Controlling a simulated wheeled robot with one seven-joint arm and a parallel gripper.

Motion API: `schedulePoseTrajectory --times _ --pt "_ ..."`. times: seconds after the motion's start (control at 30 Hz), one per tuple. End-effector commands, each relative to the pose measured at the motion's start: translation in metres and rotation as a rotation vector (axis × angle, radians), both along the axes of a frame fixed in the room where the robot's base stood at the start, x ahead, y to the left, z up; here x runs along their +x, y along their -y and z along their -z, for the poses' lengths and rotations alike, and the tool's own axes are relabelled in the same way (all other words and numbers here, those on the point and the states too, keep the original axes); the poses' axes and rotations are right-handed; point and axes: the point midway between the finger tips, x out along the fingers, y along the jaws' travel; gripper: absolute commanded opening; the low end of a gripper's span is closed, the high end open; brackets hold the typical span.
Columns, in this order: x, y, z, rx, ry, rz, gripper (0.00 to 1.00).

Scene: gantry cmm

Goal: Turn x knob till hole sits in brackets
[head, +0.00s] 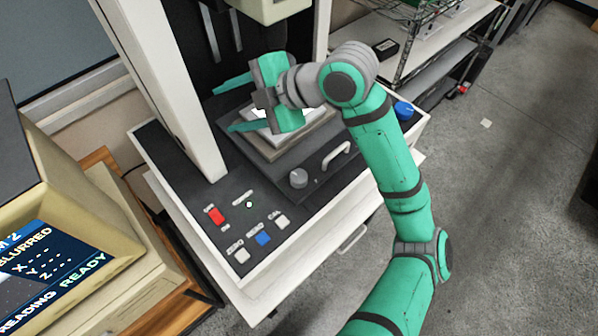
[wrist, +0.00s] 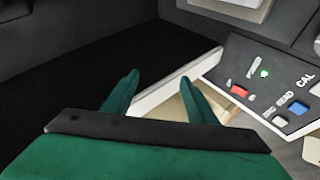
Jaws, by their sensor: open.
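A grey round knob (head: 298,178) sits on the front of the machine's dark deck, and a blue knob (head: 403,110) is at its right corner. I cannot read which one is marked x. The stage (head: 262,146) carries a white plate (head: 312,127), partly covered by my gripper; I can make out neither hole nor brackets. My gripper (head: 222,109) is open and empty above the stage, its fingers pointing left, apart from both knobs. In the wrist view its two green fingers (wrist: 160,76) are spread with nothing between them.
A monitor (head: 50,255) at left shows "BLURRED", dashes beside X and Y, and "READY". White gantry column (head: 175,90) stands left of my gripper. The panel has a red switch (head: 216,216) and buttons including a blue one (head: 263,238). A curved handle (head: 336,155) is near the grey knob.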

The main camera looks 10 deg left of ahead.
Motion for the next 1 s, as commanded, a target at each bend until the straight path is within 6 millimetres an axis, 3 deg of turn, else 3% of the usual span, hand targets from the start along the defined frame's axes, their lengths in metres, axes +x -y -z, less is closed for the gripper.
schedulePoseTrajectory --times 0.27,0.53,0.77,1.0 --pt "-0.017 0.056 0.048 -0.549 0.128 -0.233 0.53" --pt "-0.021 0.121 0.056 -0.91 0.15 -0.406 0.53" --pt "-0.023 0.14 0.057 -1.0 0.144 -0.456 0.53" --pt "-0.024 0.14 0.088 -0.998 0.142 -0.456 0.53"
